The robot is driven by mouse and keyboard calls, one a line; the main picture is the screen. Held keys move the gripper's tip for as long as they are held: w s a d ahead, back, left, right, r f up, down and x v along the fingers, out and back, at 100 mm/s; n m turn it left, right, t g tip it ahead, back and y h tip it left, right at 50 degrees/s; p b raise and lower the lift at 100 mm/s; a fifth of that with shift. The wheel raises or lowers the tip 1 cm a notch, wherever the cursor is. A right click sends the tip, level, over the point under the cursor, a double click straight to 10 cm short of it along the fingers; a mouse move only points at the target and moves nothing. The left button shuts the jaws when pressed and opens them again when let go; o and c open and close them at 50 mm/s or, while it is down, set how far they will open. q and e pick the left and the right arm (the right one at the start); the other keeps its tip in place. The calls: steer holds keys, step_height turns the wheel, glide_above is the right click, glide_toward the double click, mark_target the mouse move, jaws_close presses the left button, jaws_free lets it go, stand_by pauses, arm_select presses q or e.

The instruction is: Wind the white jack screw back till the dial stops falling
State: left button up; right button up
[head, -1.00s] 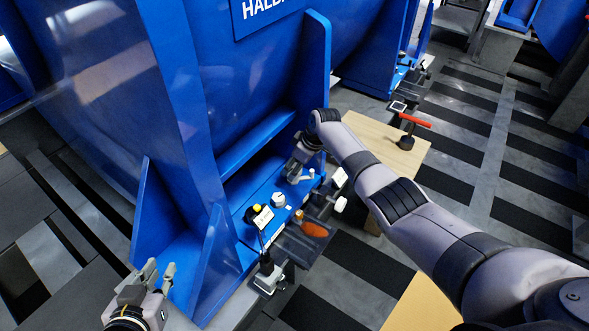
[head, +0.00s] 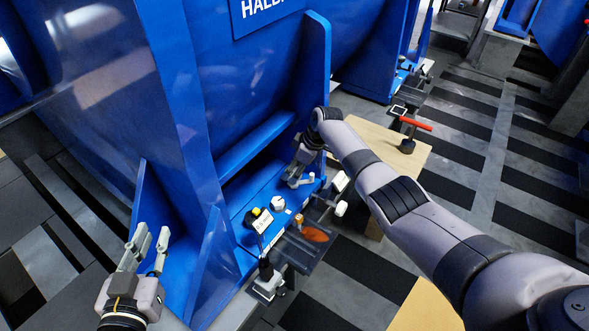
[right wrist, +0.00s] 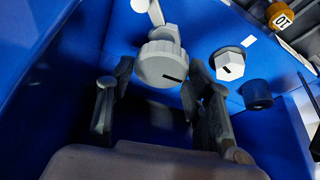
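My right gripper (head: 294,177) reaches down to the blue foot of the machine. In the right wrist view its fingers (right wrist: 158,92) stand apart on either side of a pale grey-white ribbed knob (right wrist: 161,63) with a black mark, which looks like the jack screw. A small gap shows beside the knob, and firm contact is not visible. A pale shaft runs from the knob toward the top. A tilted white-faced gauge (head: 263,221), apparently the dial, stands on the foot; its reading is too small to tell. My left gripper (head: 150,246) is open and empty at lower left.
A wooden table (head: 378,140) carries a red-handled tool (head: 415,123).

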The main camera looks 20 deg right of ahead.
steer(key=o, duration=0.4)
steer(key=shift+r, duration=0.1)
steer(key=v, duration=0.7)
steer(key=shift+r, duration=0.15)
steer(key=shift+d, duration=0.1)
stand_by(1.4)
